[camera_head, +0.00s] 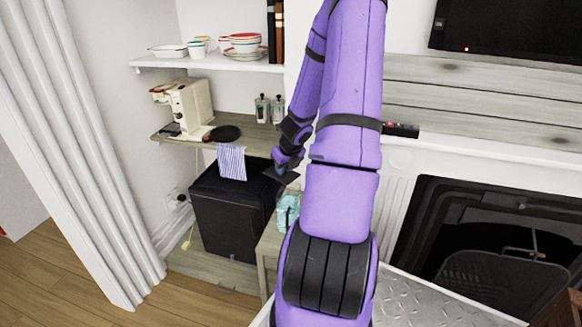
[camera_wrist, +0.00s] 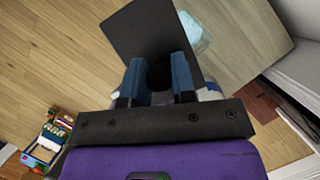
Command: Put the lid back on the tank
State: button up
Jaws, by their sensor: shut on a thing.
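My gripper (camera_wrist: 158,72) is shut on a thin, dark, flat plate (camera_wrist: 146,28), which looks like the lid. The plate reaches out past the fingertips in the wrist view. In the head view my gripper (camera_head: 289,160) holds the plate (camera_head: 286,175) in the air, near the right edge of a black cabinet. A beige coffee machine (camera_head: 190,105) stands on the shelf to the left, apart from the gripper. I cannot tell for certain which thing is the tank. A light-blue item (camera_head: 287,212) sits below the gripper; it also shows in the wrist view (camera_wrist: 194,28), partly behind the plate.
The black cabinet (camera_head: 228,222) has a striped cloth (camera_head: 231,162) on top. The light-blue item stands on a wooden side table (camera_head: 268,245). Bowls (camera_head: 243,42) sit on the shelf above. A fireplace (camera_head: 480,240) is at right.

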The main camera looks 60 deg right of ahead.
aim_at(293, 178)
jog(key=shift+s+d+r+m+h, duration=0.15)
jog(key=shift+s+d+m, duration=0.1)
jog(key=shift+s+m, duration=0.15)
jog(key=shift+s+d+f+m+h, duration=0.15)
jog(key=shift+s+d+m, duration=0.15)
jog(key=shift+s, duration=0.3)
jog(key=shift+f, duration=3.05)
jog(key=shift+f, duration=0.2)
jog(key=o, duration=1.5)
jog(key=shift+c, duration=0.2)
